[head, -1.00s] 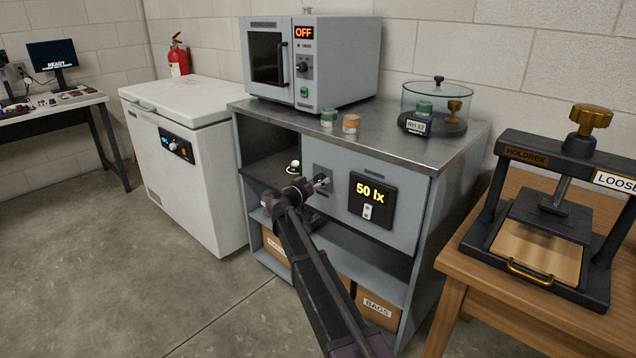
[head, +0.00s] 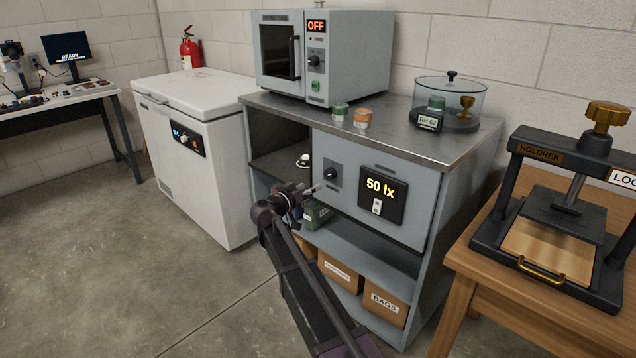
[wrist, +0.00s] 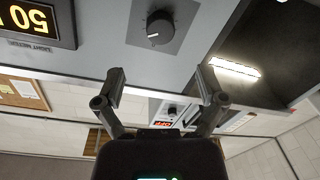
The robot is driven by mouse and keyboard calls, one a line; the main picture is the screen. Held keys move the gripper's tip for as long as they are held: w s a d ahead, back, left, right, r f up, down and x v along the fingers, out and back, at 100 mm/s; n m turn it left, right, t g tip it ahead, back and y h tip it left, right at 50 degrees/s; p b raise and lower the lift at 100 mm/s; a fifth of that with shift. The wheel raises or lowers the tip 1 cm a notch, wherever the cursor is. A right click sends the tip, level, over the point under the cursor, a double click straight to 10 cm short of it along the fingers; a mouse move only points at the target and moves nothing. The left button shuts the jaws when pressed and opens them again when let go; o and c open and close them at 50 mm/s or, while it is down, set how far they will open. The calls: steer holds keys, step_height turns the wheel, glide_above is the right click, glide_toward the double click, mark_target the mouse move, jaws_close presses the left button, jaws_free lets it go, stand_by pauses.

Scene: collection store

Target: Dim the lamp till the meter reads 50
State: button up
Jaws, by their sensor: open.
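The light meter (head: 380,195) on the front of the grey cabinet reads "50 lx" in yellow digits. It shows upside down at the top left of the wrist view (wrist: 38,22). The lamp's black dimmer knob (head: 331,174) sits on a grey plate left of the meter. In the wrist view the knob (wrist: 159,28) is in full sight, with a pale pointer mark. My gripper (head: 312,190) is in front of the cabinet, below and left of the knob. In the wrist view my gripper (wrist: 160,82) has its fingers spread, with nothing between them, apart from the knob.
The cabinet's top (head: 440,145) holds an oven (head: 345,75), two small jars and a glass-domed stand (head: 450,105). A white chest freezer (head: 200,100) stands left. A wooden table (head: 485,265) with a press stands right. The floor at left is clear.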

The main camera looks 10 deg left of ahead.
steer(key=shift+v, duration=1.35)
steer(key=s+d+f+g+y, duration=0.1)
steer(key=s+d+f+g, duration=0.25)
steer(key=d, duration=0.45)
steer(key=s+d+f+g, duration=0.3)
steer(key=s+d+f, duration=0.1)
steer(key=d, duration=0.4)
steer(key=s+d+f+g+y, duration=0.1)
steer(key=s+d+f+g, duration=0.25)
steer(key=d, duration=0.35)
steer(key=s+d+f+n+g+y, duration=0.1)
steer(key=s+d+f+g+y, duration=0.2)
steer(key=s, duration=0.7)
steer(key=s+d+f+n+g+y, duration=0.2)
steer(key=s+d+f+y, duration=0.25)
steer(key=s, duration=0.55)
step_height(320, 180, up, 36)
steer(key=p, duration=3.6)
steer(key=shift+a+y, duration=0.2)
steer(key=shift+y, duration=0.15)
